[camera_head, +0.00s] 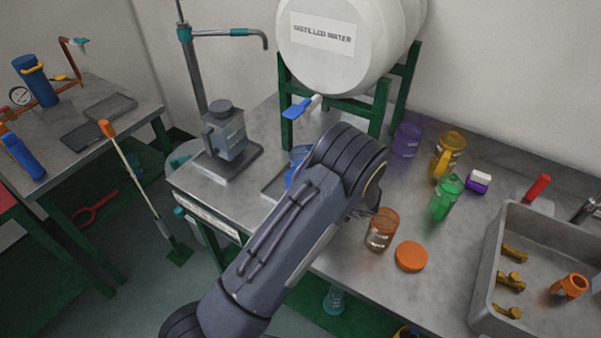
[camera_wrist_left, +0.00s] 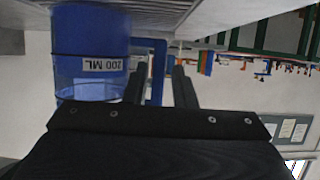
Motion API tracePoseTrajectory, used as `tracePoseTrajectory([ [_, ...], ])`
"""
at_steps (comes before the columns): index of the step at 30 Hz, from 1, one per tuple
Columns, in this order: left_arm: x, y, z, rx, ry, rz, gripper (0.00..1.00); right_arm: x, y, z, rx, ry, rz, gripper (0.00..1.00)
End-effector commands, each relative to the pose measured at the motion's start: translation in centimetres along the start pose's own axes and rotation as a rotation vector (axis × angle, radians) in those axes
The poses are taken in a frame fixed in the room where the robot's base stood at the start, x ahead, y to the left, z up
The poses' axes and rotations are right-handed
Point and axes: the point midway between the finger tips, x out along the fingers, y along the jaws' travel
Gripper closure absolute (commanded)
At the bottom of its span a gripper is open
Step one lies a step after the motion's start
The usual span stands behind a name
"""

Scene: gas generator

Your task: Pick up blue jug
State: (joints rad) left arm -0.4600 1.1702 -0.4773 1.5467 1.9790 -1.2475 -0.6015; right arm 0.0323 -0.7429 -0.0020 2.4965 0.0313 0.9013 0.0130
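The blue jug (camera_head: 291,176) stands on a grey plate below the distilled water tank's tap, mostly hidden behind my left arm in the head view. In the left wrist view the jug (camera_wrist_left: 92,45) appears upside down, with a "200 ML" label and its blue handle (camera_wrist_left: 158,62) to the right. My left gripper (camera_wrist_left: 160,78) is open, with one finger on each side of the handle as seen in that view. I cannot tell whether either finger touches it. The left fingers are hidden in the head view. My right gripper is not in view.
The white distilled water tank (camera_head: 322,44) sits on a green stand (camera_head: 377,105) with a blue-handled tap (camera_head: 298,108) above the jug. A grey jug (camera_head: 224,132) stands left. Purple (camera_head: 407,141), yellow (camera_head: 447,155), green (camera_head: 445,198) and orange (camera_head: 382,230) containers stand right, near a grey tray (camera_head: 483,280).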

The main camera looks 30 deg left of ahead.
Motion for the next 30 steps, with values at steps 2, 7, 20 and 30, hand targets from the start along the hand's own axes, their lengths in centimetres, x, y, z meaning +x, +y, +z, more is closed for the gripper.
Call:
tracePoseTrajectory([
  [2, 1.2, 0.1, -0.3, 0.002, 0.003, -0.002, 0.76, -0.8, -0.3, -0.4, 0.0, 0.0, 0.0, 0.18],
  [7, 3.2, 0.1, -0.1, -0.001, 0.001, -0.001, 0.76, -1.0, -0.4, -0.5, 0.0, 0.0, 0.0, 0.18],
  [20, 3.4, 0.2, -0.1, -0.002, -0.001, 0.002, 0.99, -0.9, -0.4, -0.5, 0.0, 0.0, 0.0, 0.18],
  [30, 3.4, 0.2, -0.2, -0.004, 0.001, 0.002, 1.0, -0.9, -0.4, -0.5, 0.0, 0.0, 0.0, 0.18],
])
